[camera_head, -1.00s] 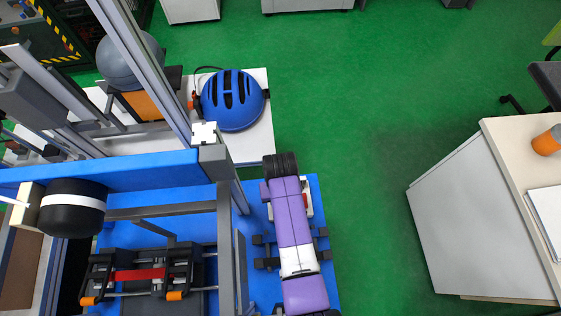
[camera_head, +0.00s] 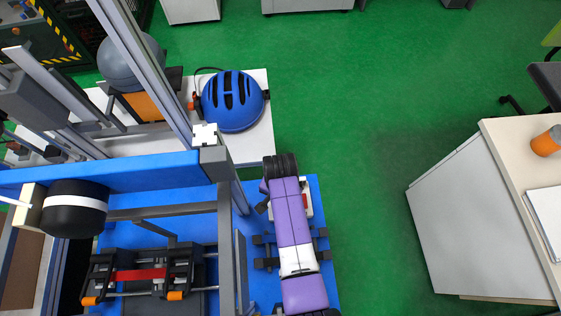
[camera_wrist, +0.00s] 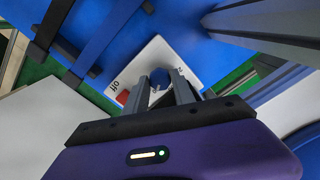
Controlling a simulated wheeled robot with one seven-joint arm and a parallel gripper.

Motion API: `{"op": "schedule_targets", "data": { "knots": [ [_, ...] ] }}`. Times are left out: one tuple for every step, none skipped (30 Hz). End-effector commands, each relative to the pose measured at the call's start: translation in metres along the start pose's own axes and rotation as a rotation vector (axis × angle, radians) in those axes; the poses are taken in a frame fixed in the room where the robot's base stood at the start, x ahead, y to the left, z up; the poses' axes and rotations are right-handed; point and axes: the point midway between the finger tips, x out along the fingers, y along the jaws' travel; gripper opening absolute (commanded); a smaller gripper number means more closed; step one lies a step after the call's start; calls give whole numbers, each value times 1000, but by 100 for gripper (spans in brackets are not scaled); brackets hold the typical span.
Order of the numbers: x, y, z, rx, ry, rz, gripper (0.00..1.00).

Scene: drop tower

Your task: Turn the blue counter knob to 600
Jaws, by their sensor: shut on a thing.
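In the wrist view, the blue counter knob (camera_wrist: 160,77) sits on a white panel (camera_wrist: 150,58). My gripper (camera_wrist: 162,87) is shut on the knob, with one grey finger on each side of it. A red switch (camera_wrist: 123,97) with a printed "off" is on the same panel, left of my fingers. No counter reading is legible. In the head view, my purple arm covers the knob, and only an edge of the white panel (camera_head: 307,205) shows beside it. A dark part of my gripper sticks out at the arm's left side.
The panel is on the blue base (camera_head: 325,215) of the drop tower. Grey tower posts (camera_head: 240,270) stand close to the left of my arm. A blue helmet (camera_head: 232,100) lies on a white table behind. Green floor (camera_head: 370,160) is free to the right.

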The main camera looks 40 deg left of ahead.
Motion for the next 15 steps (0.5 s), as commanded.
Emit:
{"op": "schedule_targets", "data": {
  "knots": [
    [0, 0, 0, 4, 0, 0, 0],
    [0, 0, 0, 6, 0, 0, 0],
    [0, 0, 0, 7, 0, 0, 0],
    [0, 0, 0, 8, 0, 0, 0],
    [0, 0, 0, 8, 0, 0, 0],
    [0, 0, 0, 8, 0, 0, 0],
    [0, 0, 0, 8, 0, 0, 0],
    [0, 0, 0, 8, 0, 0, 0],
    [0, 0, 0, 8, 0, 0, 0],
    [0, 0, 0, 8, 0, 0, 0],
    [0, 0, 0, 8, 0, 0, 0],
    [0, 0, 0, 8, 0, 0, 0],
    [0, 0, 0, 8, 0, 0, 32],
    [0, 0, 0, 8, 0, 0, 38],
    [0, 0, 0, 8, 0, 0, 46]
  ]
}}
